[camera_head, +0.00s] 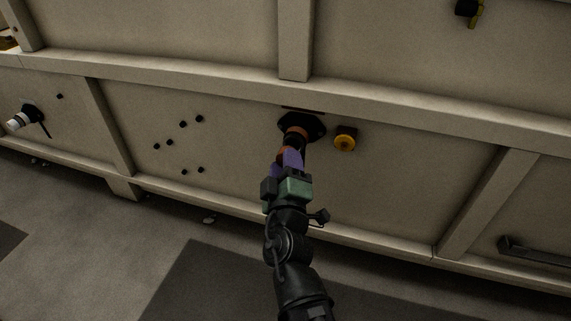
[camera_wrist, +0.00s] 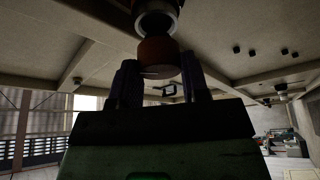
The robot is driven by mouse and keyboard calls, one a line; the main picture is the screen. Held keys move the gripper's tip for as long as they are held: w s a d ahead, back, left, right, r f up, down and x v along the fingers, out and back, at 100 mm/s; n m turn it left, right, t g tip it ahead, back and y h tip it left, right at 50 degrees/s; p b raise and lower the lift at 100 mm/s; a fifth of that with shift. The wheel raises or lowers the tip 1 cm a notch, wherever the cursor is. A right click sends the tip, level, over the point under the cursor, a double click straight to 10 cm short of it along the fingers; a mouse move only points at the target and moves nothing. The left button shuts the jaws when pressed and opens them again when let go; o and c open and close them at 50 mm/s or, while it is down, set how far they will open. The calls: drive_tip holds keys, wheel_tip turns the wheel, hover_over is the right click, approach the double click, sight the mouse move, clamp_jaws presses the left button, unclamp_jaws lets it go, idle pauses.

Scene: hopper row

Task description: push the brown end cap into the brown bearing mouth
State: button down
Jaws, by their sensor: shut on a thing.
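The brown end cap (camera_wrist: 158,58) sits between the two fingers of my gripper (camera_wrist: 158,72) in the wrist view, and the gripper is shut on it. In the head view my gripper (camera_head: 287,161) has purple fingers, which partly hide the cap (camera_head: 283,153). The brown bearing mouth (camera_head: 298,131) hangs below a black flange on the hopper's panel. In the wrist view a round opening with a pale metal rim (camera_wrist: 158,17) is just beyond the cap. A dark band lies between the two brown parts in the head view; I cannot tell whether they touch.
Several small black studs (camera_head: 183,124) dot the panel to the left. A beige beam (camera_head: 230,87) runs above. A dark handle (camera_head: 533,253) is at far right.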

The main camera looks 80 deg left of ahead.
drive_tip(key=shift+a, duration=0.1)
idle(0.5)
drive_tip(key=shift+w+a, duration=0.35)
drive_tip(key=shift+a, duration=0.2)
drive_tip(key=shift+w+a, duration=0.3)
drive_tip(key=shift+a, duration=0.2)
drive_tip(key=c, duration=0.5)
unclamp_jaws()
drive_tip(key=b+v, duration=0.1)
drive_tip(key=v, duration=0.6)
drive_tip(key=shift+d+f, duration=0.1)
drive_tip(key=shift+d, duration=0.25)
